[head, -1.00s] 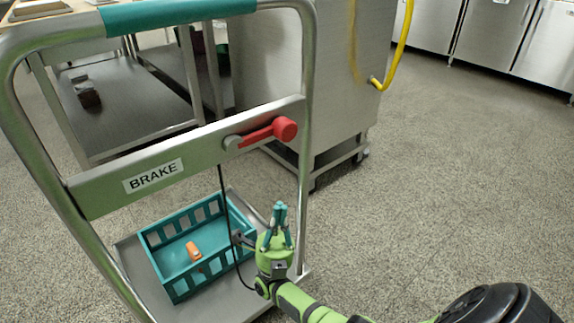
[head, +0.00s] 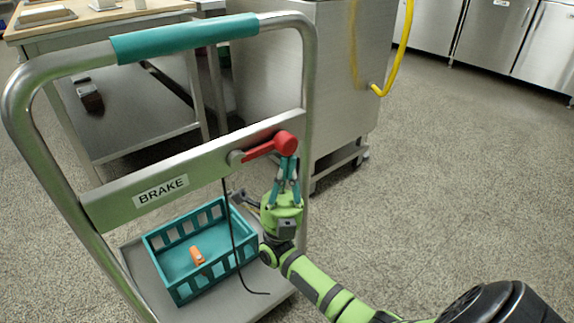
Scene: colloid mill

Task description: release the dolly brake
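The dolly's brake lever (head: 262,149) is red with a round red knob (head: 287,143) at its right end and a grey pivot at its left. It sits on the grey crossbar with the BRAKE label (head: 161,191), and the knob end is tilted slightly up. My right gripper (head: 289,161) points up with its teal fingertips right below the knob. I cannot tell whether they touch it, and the finger gap is unclear. My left gripper is not in view.
The dolly's tubular handle frame (head: 309,90) has a teal grip (head: 185,38). A teal crate (head: 205,283) with an orange object (head: 196,255) stands on the dolly deck. A steel machine (head: 335,75) and a table (head: 100,20) are behind. Floor at right is clear.

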